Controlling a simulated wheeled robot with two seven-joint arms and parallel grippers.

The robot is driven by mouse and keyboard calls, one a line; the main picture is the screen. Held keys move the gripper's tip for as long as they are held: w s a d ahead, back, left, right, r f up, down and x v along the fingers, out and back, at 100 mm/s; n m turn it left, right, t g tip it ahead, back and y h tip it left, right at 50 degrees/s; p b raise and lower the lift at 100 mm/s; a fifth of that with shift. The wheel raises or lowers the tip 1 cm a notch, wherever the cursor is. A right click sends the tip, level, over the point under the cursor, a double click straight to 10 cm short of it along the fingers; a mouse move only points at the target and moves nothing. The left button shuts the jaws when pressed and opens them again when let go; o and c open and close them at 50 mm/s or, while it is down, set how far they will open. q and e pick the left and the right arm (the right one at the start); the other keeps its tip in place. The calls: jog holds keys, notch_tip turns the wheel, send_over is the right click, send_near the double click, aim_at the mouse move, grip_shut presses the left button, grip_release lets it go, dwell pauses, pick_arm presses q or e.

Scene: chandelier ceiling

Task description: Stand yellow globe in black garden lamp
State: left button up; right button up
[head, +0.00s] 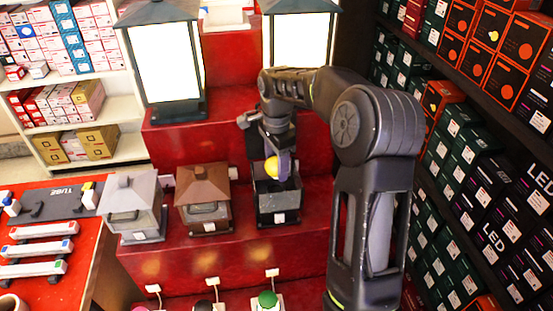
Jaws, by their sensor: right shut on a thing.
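The yellow globe (272,166) is held by my right gripper (276,160), which comes down from above on my right arm. The globe is at the open top of the black garden lamp (278,205), toward its left side. The lamp stands on the red stepped display, with its roof off or open. Whether the globe touches the lamp inside cannot be told. The gripper's fingers are partly hidden by the globe and the lamp's dark upper part. My left gripper is not in view.
A brown garden lamp (204,200) and a grey garden lamp (133,208) stand left of the black one. Two large lit lanterns (166,65) are on the higher step. Shelves of dark boxes (480,160) line the right side. A red table (50,240) is at left.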

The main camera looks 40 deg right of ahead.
jog(key=shift+f+b, duration=1.1)
jog(key=shift+f, duration=1)
jog(key=shift+f+b, duration=0.65)
jog(key=shift+f, duration=0.35)
dwell(0.5)
jog(key=o, duration=1.5)
jog(key=shift+c, duration=0.2)
jog(key=shift+r, duration=0.1)
notch_tip(320, 180, up, 8)
jog(key=shift+f+b, duration=0.15)
jog(key=shift+b, duration=0.4)
jog(key=shift+a+f, duration=0.1)
